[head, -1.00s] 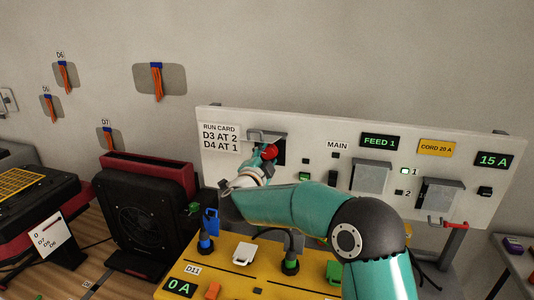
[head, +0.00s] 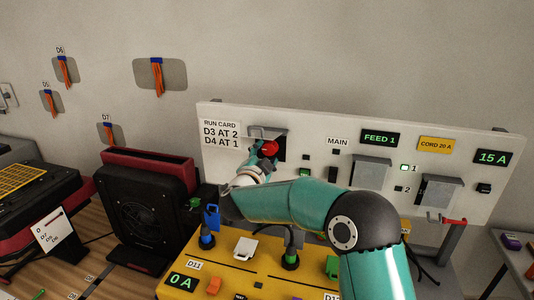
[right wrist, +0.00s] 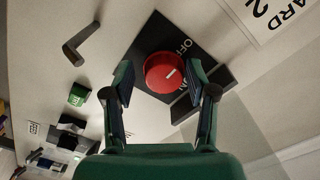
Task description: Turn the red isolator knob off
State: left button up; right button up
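The red isolator knob (head: 268,147) sits in a dark recess at the left of the white panel (head: 315,125). In the right wrist view the round red knob (right wrist: 163,73) is on a black plate lettered OFF and ON, with a short white mark on its face. My right gripper (right wrist: 160,82) is open, one finger on each side of the knob; a gap shows at the left finger, and contact at the right is unclear. In the head view my right gripper (head: 257,168) is just below the knob, partly hidden by its arm. My left gripper is not in view.
Grey covers (head: 370,170) and lit displays (head: 380,138) are to the right on the panel. A yellow bench unit (head: 225,265) with plugs stands below my arm. A black fan unit (head: 150,215) stands at left. A grey lever (right wrist: 80,43) sticks out near the knob.

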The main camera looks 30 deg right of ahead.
jog(key=shift+o, duration=0.6)
jog(key=shift+d+r, duration=0.1)
jog(key=shift+r, duration=0.1)
jog(key=shift+s, duration=0.1)
jog(key=v, duration=1.2)
jog(key=shift+f, duration=0.2)
